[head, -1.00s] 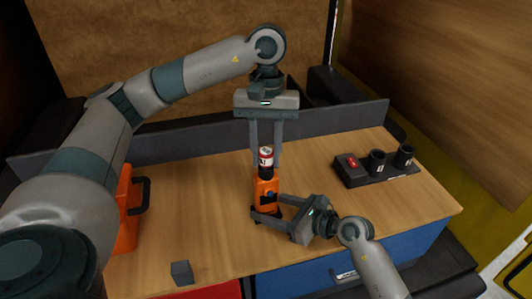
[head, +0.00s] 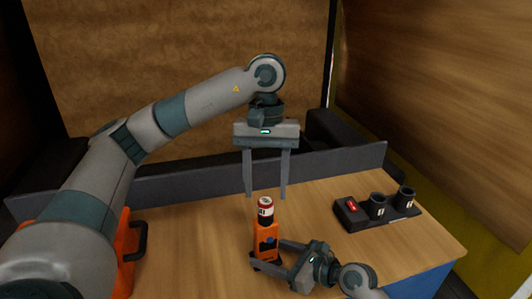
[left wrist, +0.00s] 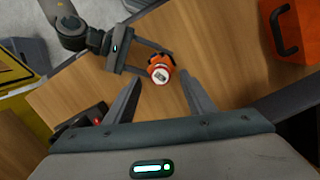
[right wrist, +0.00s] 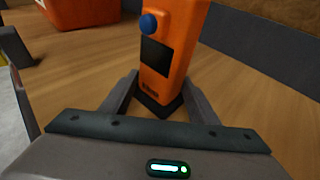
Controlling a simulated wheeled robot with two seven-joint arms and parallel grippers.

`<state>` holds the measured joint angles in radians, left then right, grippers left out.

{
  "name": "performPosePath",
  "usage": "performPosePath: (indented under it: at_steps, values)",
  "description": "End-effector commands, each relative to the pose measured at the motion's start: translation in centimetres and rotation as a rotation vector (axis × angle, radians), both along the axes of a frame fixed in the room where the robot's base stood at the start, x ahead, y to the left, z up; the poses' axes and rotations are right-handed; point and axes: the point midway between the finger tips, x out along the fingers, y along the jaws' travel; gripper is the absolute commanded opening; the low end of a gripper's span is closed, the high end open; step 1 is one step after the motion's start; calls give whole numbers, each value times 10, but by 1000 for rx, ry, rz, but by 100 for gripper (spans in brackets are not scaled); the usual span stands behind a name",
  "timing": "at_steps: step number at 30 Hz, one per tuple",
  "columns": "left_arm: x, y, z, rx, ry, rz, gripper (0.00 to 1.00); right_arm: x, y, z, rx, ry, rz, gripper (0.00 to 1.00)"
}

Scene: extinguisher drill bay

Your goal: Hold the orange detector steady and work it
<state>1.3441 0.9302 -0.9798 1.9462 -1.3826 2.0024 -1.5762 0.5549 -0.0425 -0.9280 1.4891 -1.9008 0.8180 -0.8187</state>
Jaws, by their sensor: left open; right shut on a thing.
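The orange detector (head: 266,240) stands upright on the wooden bench, with a red-and-white cylinder (head: 265,207) on its top. My right gripper (head: 269,254) is shut on the detector's lower part. In the right wrist view the detector (right wrist: 178,45) shows a blue button and a dark screen between the fingers; its top is cut off. My left gripper (head: 267,196) is open and empty, pointing down above the detector. In the left wrist view the cylinder's round end (left wrist: 160,75) lies between the left fingertips, apart from both.
A black block (head: 378,208) with a red button and two round cups stands on the bench to the right. An orange case (head: 124,255) with a black handle is at the left, partly behind my left arm. A grey panel (head: 345,164) runs along the bench's back edge.

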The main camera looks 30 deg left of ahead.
Motion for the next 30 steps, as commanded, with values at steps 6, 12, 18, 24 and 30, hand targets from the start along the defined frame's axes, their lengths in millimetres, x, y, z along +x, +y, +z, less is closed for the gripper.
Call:
performPosePath:
  at_steps: [6, 12, 18, 24, 30]
  values:
    - [4, 3, 30, 2, -3, 1, 50, 0, 0, 0, 0, 1, 0, 42]
    - [7, 5, 54, 1, -3, 3, 50, 0, 0, 0, 0, 1, 0, 42]
    - [10, 6, 71, 1, -2, 1, 50, 0, 0, 0, 0, 1, 0, 42]
    - [11, 7, 80, 0, 0, 1, 50, 0, 0, 0, 0, 1, 0, 42]
    - [11, 7, 81, 0, 1, 1, 50, 0, 0, 0, 0, 1, 0, 42]
